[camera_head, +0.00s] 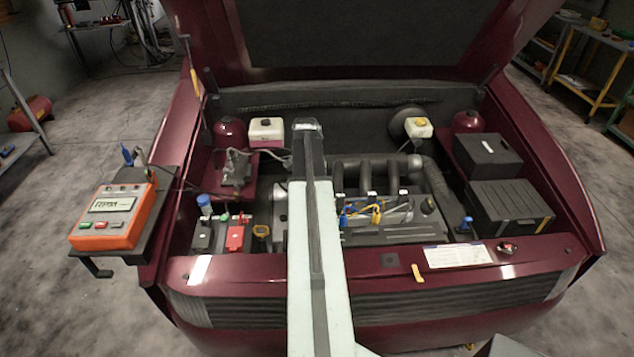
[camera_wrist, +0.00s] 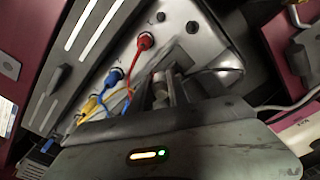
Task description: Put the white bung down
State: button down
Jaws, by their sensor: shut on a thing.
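In the wrist view my gripper (camera_wrist: 166,84) is shut, with a small pale piece between its fingers, which I take to be the white bung (camera_wrist: 168,88). Most of the piece is hidden by the fingers, so its shape and tilt cannot be told. The gripper is over the engine bay, beside a grey metal cover (camera_wrist: 192,40) with a red plug (camera_wrist: 145,41) and a blue plug (camera_wrist: 114,77) on it. I cannot tell whether the piece touches anything. In the head view my pale arm hides the gripper and the piece.
The engine bay lies under a raised maroon bonnet. An orange meter (camera_head: 113,216) sits on a side shelf at left. A battery with a red terminal cover (camera_head: 238,237) is at front left. Black boxes (camera_head: 511,207) stand at right. A white label (camera_head: 457,255) lies on the front panel.

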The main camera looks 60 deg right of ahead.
jog(key=shift+m, duration=0.5)
jog(key=w+d, duration=0.2)
jog(key=d, duration=0.2)
jog(key=w+d+f+b, duration=0.1)
jog(key=d, duration=0.4)
jog(key=w+d, duration=0.2)
jog(key=d, duration=0.2)
jog(key=shift+w+d+f, duration=0.2)
jog(key=shift+w+d, duration=0.1)
jog(key=shift+d, duration=0.05)
jog(key=f+b, duration=0.2)
jog(key=b, duration=0.1)
jog(key=f+b, duration=0.1)
jog(key=f, duration=0.1)
jog(key=shift+w+d, duration=0.2)
jog(key=shift+d, duration=0.1)
jog(key=shift+r, duration=0.25)
jog(key=shift+f, duration=0.25)
jog(key=c, duration=1.3)
grip_release()
jog(key=shift+r, duration=0.1)
